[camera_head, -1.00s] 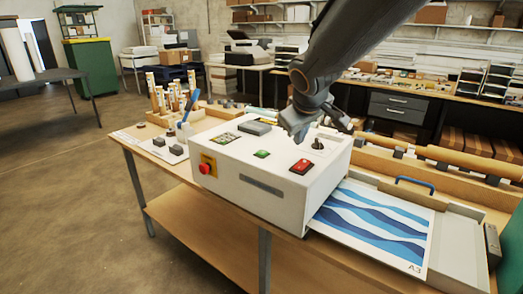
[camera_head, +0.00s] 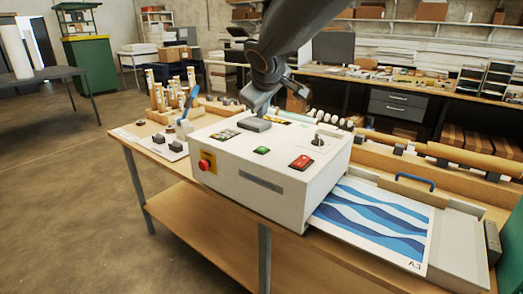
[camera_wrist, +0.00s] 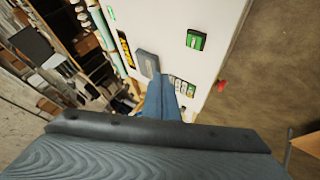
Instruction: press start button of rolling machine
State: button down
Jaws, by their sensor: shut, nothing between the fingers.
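The rolling machine (camera_head: 230,195) is a white box on a wooden table. On its top are a green button (camera_head: 262,150), a red switch (camera_head: 302,162), a grey raised block (camera_head: 254,125) and a small black lever (camera_head: 318,140). A red emergency knob (camera_head: 205,165) on a yellow plate is at its left front. My gripper (camera_head: 257,106) is shut and empty above the back of the top, near the grey block. In the wrist view its fingers (camera_wrist: 163,98) point at the panel, with the green button (camera_wrist: 195,40) up and to the right. Whether the fingertips touch anything is unclear.
A printed A3 sheet with blue waves (camera_head: 375,220) lies on the tray right of the machine. A blue handle (camera_head: 415,181) stands behind it. Left of the machine are small dark blocks and a rack of rolls (camera_head: 172,100).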

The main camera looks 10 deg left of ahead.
jog(key=b, duration=0.5)
send_over(262, 150)
notch_tip(262, 150, down, 6)
jog(key=shift+f, duration=0.1)
jog(key=f+b, duration=0.2)
jog(key=shift+b, duration=0.3)
jog(key=shift+f, duration=0.15)
dwell(1.4)
jog(key=shift+f+b, duration=0.25)
jog(key=shift+b, duration=0.3)
